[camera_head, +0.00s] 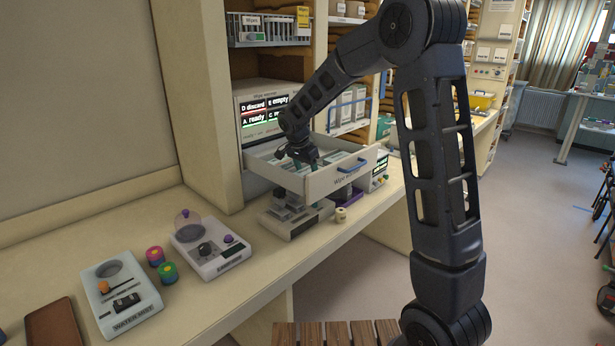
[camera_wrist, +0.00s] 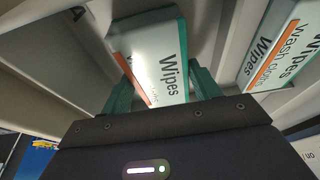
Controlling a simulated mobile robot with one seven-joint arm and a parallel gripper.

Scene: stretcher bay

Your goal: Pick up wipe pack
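A white wipe pack (camera_wrist: 152,52) with a teal edge, an orange stripe and the word "Wipes" shows in the wrist view. It lies between the two green fingers of my gripper (camera_wrist: 160,88), which stand apart on either side of it. I cannot tell whether they press on it or leave a small gap. In the head view my gripper (camera_head: 302,160) reaches down into the open drawer (camera_head: 340,179), where the pack is hard to make out.
The drawer walls stand close around my gripper. Below the drawer, a device (camera_head: 292,216) sits on the counter (camera_head: 262,258). A lit display (camera_head: 262,108) stands behind the drawer.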

